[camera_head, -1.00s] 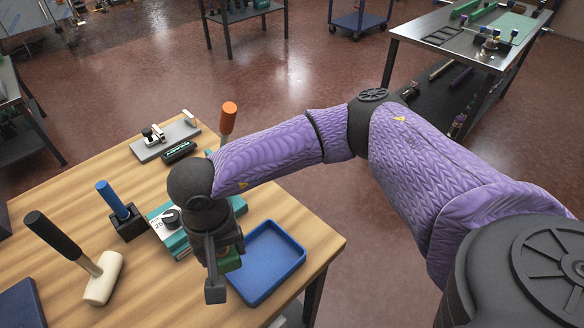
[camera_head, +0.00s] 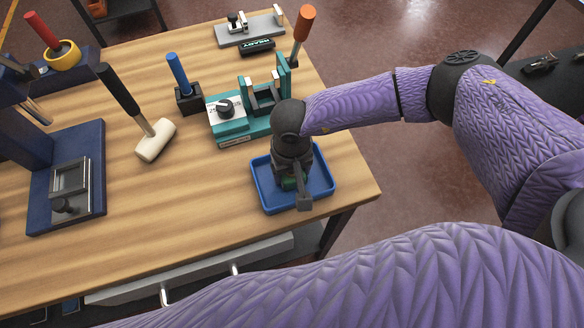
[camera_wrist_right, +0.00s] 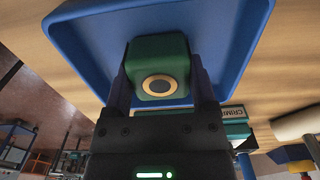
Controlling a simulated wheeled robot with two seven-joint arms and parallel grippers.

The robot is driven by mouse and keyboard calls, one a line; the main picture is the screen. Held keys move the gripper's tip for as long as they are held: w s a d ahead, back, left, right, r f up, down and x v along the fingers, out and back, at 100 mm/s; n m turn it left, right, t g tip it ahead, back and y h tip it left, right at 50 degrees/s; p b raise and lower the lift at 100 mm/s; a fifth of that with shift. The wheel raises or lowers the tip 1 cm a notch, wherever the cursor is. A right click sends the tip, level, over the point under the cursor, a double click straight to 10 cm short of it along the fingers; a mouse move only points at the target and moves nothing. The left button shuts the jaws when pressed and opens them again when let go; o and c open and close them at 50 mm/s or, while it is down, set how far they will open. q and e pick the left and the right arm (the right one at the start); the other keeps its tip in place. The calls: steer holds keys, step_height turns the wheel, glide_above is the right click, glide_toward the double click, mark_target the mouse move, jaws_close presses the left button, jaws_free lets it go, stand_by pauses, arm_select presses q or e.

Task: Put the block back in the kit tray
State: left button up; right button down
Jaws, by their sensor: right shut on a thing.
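The green block (camera_wrist_right: 158,68) shows in the right wrist view between my fingers, with a tan and black ring on its face. My right gripper (camera_head: 293,190) is shut on it. Only a sliver of the block (camera_head: 289,183) shows in the head view; the gripper hides the rest. The blue kit tray (camera_head: 262,190) lies near the table's right front corner, and the gripper is over its inside. The tray's blue floor and rim (camera_wrist_right: 75,45) lie behind the block in the wrist view. I cannot tell whether the block touches the tray floor. My left gripper is out of view.
A teal fixture with a dial (camera_head: 226,121) stands just behind and left of the tray. An orange-handled tool (camera_head: 304,22) stands behind it. Bare wood lies between mallet and tray.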

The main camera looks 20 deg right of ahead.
steer(key=shift+c, duration=1.7)
jaws_free()
steer(key=shift+f, duration=0.2)
steer(key=o, duration=0.3)
steer(key=shift+r, duration=0.1)
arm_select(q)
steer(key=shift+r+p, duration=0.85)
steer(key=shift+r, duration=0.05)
arm_select(e)
steer(key=shift+o, duration=0.2)
step_height(320, 180, up, 12)
steer(key=shift+r, duration=0.15)
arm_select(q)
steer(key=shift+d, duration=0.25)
